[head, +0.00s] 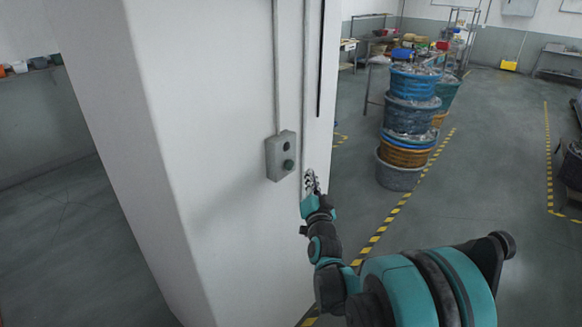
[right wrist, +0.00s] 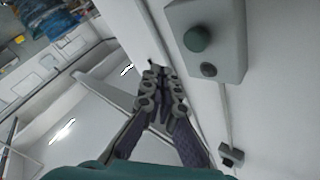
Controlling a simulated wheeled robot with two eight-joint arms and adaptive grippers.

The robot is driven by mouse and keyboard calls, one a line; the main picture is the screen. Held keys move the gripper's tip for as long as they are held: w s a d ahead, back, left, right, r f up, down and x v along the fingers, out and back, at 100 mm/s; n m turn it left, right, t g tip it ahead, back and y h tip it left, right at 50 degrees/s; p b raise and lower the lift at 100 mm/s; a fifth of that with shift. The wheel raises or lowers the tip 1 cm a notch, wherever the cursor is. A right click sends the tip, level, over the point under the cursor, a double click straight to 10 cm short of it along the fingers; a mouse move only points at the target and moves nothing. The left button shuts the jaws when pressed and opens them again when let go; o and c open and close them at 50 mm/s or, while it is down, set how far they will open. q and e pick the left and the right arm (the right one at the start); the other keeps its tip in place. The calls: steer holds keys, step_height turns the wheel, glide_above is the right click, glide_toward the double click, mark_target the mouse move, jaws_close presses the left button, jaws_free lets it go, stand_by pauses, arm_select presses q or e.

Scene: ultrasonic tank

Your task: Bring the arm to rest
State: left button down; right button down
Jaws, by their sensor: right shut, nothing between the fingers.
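My right arm reaches up from the lower right in the head view. Its gripper (head: 311,181) is at the white pillar's edge, just right of and a little below a grey control box. In the right wrist view the gripper (right wrist: 158,72) is shut and empty, its fingertips together beside the control box (right wrist: 212,42). A small gap seems to lie between them, but I cannot tell its depth. The control box (head: 280,156) has two round buttons, one dark and one green, and conduits run up from it. My left gripper is not in view.
The white pillar (head: 215,150) fills the middle left. A stack of blue and orange tubs (head: 408,120) stands on the floor to the right, beside yellow-black floor tape (head: 385,222). A shelf (head: 30,68) is at far left. The floor right of the tape is mostly clear.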

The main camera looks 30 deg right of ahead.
steer(key=s+a+f+n+g+y+b, duration=0.25)
steer(key=s+a+f+n, duration=0.2)
steer(key=a, duration=0.35)
steer(key=s+a+f+n+g+y+b, duration=0.2)
steer(key=s+a+f+n+y+b, duration=0.15)
steer(key=a+f, duration=0.35)
steer(key=s+a+f+n+g+b, duration=0.2)
steer(key=s+a+f+g, duration=0.1)
steer(key=s+f, duration=0.3)
steer(key=s+a+f+n+g+y+b, duration=0.1)
steer(key=s+a+f+n+g+b, duration=0.1)
steer(key=s+f, duration=0.4)
steer(key=s+a+g, duration=0.1)
steer(key=s+a, duration=0.1)
steer(key=s, duration=0.3)
steer(key=shift+s+y, duration=0.25)
steer(key=shift+y, duration=0.05)
steer(key=shift+g, duration=0.25)
